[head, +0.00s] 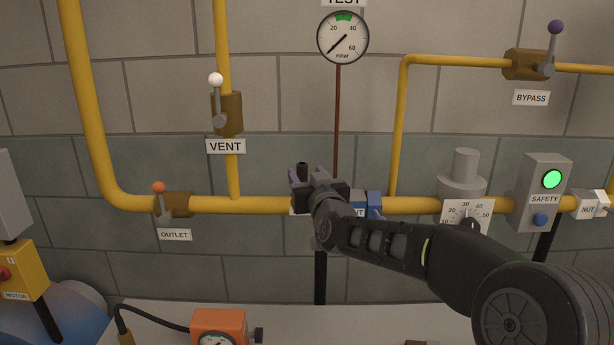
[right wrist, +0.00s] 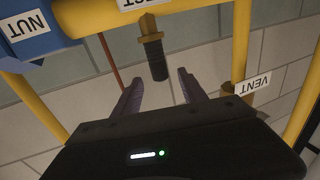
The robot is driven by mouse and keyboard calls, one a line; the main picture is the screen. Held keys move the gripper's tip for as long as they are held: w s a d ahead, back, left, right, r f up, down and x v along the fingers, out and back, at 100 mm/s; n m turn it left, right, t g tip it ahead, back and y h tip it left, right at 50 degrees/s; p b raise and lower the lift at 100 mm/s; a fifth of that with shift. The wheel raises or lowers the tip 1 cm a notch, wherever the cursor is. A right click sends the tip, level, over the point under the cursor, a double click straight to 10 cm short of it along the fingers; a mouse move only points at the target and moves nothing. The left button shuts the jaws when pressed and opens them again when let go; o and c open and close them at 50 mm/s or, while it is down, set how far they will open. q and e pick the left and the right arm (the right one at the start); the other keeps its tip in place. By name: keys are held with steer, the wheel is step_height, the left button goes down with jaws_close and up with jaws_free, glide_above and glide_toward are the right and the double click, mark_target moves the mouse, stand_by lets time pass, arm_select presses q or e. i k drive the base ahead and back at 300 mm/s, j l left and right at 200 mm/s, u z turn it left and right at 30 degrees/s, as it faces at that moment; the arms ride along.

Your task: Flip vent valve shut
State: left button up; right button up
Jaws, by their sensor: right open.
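The vent valve (head: 227,113) is a brown body on the left vertical yellow pipe, above a VENT label (head: 225,147). Its grey lever (head: 217,100) points up, roughly along the pipe, with a white knob (head: 215,79) on top. In the right wrist view the VENT label (right wrist: 254,84) shows at the right, with part of the brown body beside it. My right gripper (head: 306,174) is open at the main pipe, right of and below the vent valve. My left gripper is not in view.
The outlet valve (head: 175,204) with an orange knob is at the lower left. A pressure gauge (head: 343,37) hangs above my right gripper. The bypass valve (head: 526,65) and safety box (head: 543,192) are to the right. The wall between the vent valve and the gauge stem is clear.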

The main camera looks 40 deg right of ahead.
mark_target(215, 79)
steer(key=k+j, duration=0.3)
steer(key=k, duration=0.15)
steer(key=k+j, duration=0.25)
steer(key=k, duration=0.2)
